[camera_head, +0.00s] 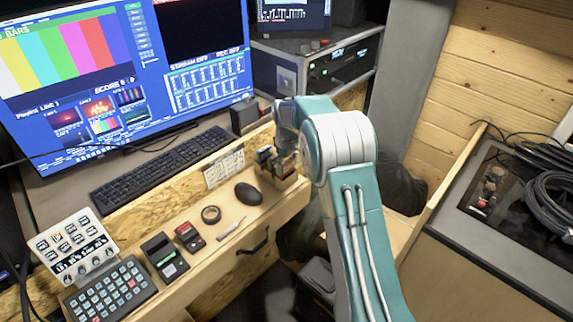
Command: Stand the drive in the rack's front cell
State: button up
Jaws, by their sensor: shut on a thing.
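My gripper (286,151) points down at the small wooden rack (291,184) on the narrow desk ledge, right of the mouse. The gripper is small in view and partly covered by my teal and white arm. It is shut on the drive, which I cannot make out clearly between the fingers. Several small dark, orange and blue upright items (265,159) show at the rack's left side. I cannot tell which cell is below the gripper or whether the held drive touches the rack.
A black mouse (248,194), tape roll (211,214), pen-like tool (231,230), red-and-black device (190,236) and black card reader (164,256) lie along the ledge. A keyboard (162,176) and dark box (244,116) stand behind. The ledge's front edge drops off.

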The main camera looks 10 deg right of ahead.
jog(key=shift+f, duration=0.4)
jog(key=o, duration=1)
notch_tip(320, 180, up, 12)
jog(key=shift+r, duration=0.1)
jog(key=s+r+m+t, duration=0.2)
jog(key=s+r, duration=0.5)
jog(key=s, duration=0.3)
jog(key=s+r+m+t, duration=0.1)
jog(key=s+r, duration=0.6)
jog(key=s, duration=0.2)
jog(key=s+f+m+t, duration=0.1)
jog(key=s+f+m, duration=0.1)
jog(key=s, duration=0.8)
jog(key=s+f+m+t, duration=0.1)
jog(key=s+f, duration=0.1)
jog(key=s, duration=0.8)
jog(key=shift+m+t, duration=0.3)
jog(key=shift+m, duration=0.1)
